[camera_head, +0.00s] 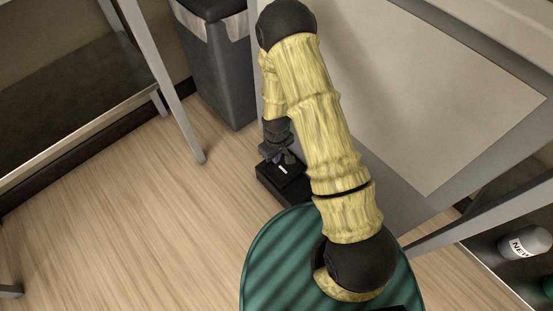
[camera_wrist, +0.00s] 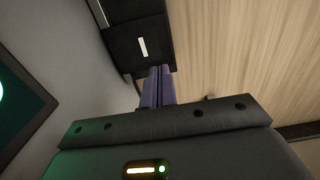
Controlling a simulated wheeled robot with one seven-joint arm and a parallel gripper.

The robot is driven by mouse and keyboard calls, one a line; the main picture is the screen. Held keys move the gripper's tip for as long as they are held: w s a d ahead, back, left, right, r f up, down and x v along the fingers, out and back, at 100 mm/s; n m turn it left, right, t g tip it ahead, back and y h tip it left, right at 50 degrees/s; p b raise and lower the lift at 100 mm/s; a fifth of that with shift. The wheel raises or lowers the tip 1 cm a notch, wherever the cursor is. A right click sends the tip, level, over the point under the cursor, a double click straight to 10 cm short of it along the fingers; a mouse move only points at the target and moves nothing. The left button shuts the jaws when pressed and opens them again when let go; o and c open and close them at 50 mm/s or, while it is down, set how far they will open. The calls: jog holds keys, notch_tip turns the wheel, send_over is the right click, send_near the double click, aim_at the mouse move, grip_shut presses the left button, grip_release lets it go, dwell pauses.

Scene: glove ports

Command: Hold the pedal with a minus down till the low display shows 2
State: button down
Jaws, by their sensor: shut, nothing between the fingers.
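The pedal with a minus (camera_head: 290,177) is a black block on the floor with a white bar on its top, at the foot of the grey panel. The wrist view shows this pedal (camera_wrist: 134,38) at the top, its white bar unobstructed. My gripper (camera_head: 279,160) is shut and empty, pointing down at the pedal's far part in the head view. In the wrist view my gripper's purple fingers (camera_wrist: 158,72) end at the pedal's near edge. I cannot tell whether they touch it or whether it is pressed. No readable display digit is in view.
A dark screen (camera_wrist: 18,112) with a cut-off pale shape is at the wrist view's left. A grey bin (camera_head: 222,70) stands behind the pedal. A table leg (camera_head: 170,90) stands to the left. The wooden floor (camera_head: 140,230) is clear. A labelled bottle (camera_head: 524,243) lies at right.

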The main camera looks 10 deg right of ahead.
aim_at(277, 176)
notch_tip(277, 176, down, 11)
jog(key=b, duration=0.5)
jog(key=shift+r+b, duration=0.2)
jog(key=shift+b, duration=0.15)
jog(key=shift+d+f+b, duration=0.1)
jog(key=shift+f+b, duration=0.3)
jog(key=shift+f, duration=0.25)
